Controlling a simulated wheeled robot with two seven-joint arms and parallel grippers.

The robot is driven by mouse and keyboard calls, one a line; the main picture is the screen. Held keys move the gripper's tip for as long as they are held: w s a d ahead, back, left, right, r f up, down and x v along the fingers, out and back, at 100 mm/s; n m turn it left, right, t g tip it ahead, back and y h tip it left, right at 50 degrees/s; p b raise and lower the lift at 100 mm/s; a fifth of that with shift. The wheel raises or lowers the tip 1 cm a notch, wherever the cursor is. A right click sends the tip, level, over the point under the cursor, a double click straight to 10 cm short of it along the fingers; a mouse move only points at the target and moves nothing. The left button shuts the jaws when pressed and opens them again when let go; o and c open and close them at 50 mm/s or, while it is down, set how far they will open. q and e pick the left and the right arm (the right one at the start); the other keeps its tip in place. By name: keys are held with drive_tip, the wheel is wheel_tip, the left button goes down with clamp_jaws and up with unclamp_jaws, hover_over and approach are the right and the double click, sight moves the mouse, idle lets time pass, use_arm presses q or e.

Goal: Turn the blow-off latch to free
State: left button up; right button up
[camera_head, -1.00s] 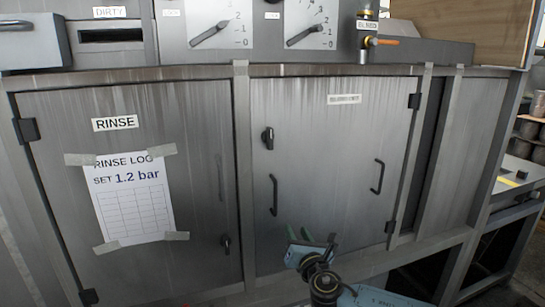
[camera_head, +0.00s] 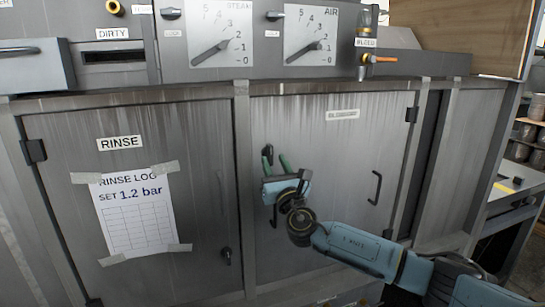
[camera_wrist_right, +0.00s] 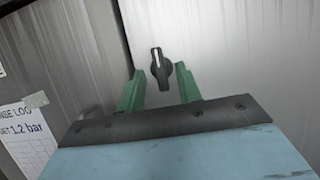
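The black latch (camera_head: 267,152) is a small knob at the upper left of the right cabinet door (camera_head: 335,150). In the right wrist view the latch (camera_wrist_right: 160,68) stands nearly upright with a pale line on its upper half. My right gripper (camera_head: 276,162) is in front of the door, just below and right of the latch in the head view. Its green fingers are apart and empty. In the right wrist view the latch appears between and slightly beyond the fingertips (camera_wrist_right: 160,76); no contact shows. My left gripper is not in view.
The right door has a black pull handle (camera_head: 375,188) and another behind my gripper. The left door (camera_head: 70,130) carries a RINSE label, a paper log (camera_head: 135,213) and its own black latch (camera_head: 226,255). Gauges and an orange-handled bleed valve (camera_head: 383,59) sit above.

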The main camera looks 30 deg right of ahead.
drive_tip(key=shift+x, duration=1.05)
clamp_jaws()
